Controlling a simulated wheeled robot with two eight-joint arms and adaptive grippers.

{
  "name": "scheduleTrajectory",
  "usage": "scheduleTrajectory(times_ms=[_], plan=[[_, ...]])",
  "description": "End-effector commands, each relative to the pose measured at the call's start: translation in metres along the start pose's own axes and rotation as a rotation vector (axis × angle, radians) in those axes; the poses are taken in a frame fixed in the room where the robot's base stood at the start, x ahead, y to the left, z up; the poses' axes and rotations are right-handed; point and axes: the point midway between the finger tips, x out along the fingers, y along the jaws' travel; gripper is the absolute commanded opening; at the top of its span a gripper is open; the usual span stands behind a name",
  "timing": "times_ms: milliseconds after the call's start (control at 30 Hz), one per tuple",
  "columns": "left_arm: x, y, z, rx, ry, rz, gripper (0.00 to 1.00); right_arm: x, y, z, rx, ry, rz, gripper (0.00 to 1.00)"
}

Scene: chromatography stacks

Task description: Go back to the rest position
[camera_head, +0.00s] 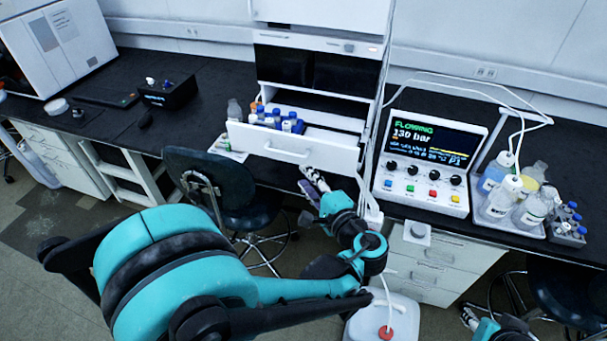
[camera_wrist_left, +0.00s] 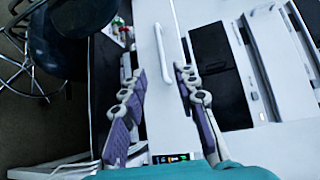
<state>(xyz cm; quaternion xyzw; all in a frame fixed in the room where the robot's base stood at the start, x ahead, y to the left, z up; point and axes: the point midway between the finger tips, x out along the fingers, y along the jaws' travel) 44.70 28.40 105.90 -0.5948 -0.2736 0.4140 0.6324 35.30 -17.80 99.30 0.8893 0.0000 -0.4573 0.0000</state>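My left gripper (camera_head: 314,184) is in front of the open white drawer (camera_head: 270,143) of the chromatography stack, a little below its front panel. In the left wrist view the two purple-padded fingers of this gripper (camera_wrist_left: 160,74) are spread apart with nothing held between them. The drawer front with its long handle (camera_wrist_left: 162,52) lies beyond the fingers there; I cannot tell whether a finger touches it. My right gripper (camera_head: 470,318) shows only in part at the bottom of the head view, low beside the bench, and its opening cannot be made out.
Several capped vials and bottles (camera_head: 276,119) stand in the open drawer. A pump unit with a lit screen (camera_head: 430,150) and a tray of bottles (camera_head: 528,229) stand right on the black bench. A chair (camera_head: 215,185) stands left; a white canister (camera_head: 388,318) is on the floor.

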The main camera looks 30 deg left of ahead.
Motion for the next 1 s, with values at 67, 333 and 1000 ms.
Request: scheduleTrajectory(times_ms=[67,333,1000], plan=[[0.000,0.000,0.000,0.000,0.000,0.000,0.30,0.000,0.000,0.000,0.000,0.000,0.000,0.40],[0.000,0.000,0.000,0.000,0.000,0.000,0.30,0.000,0.000,0.000,0.000,0.000,0.000,0.40],[-0.069,0.095,0.023,-0.615,0.172,0.886,0.30,0.000,0.000,0.000,0.000,0.000,0.000,0.40]])
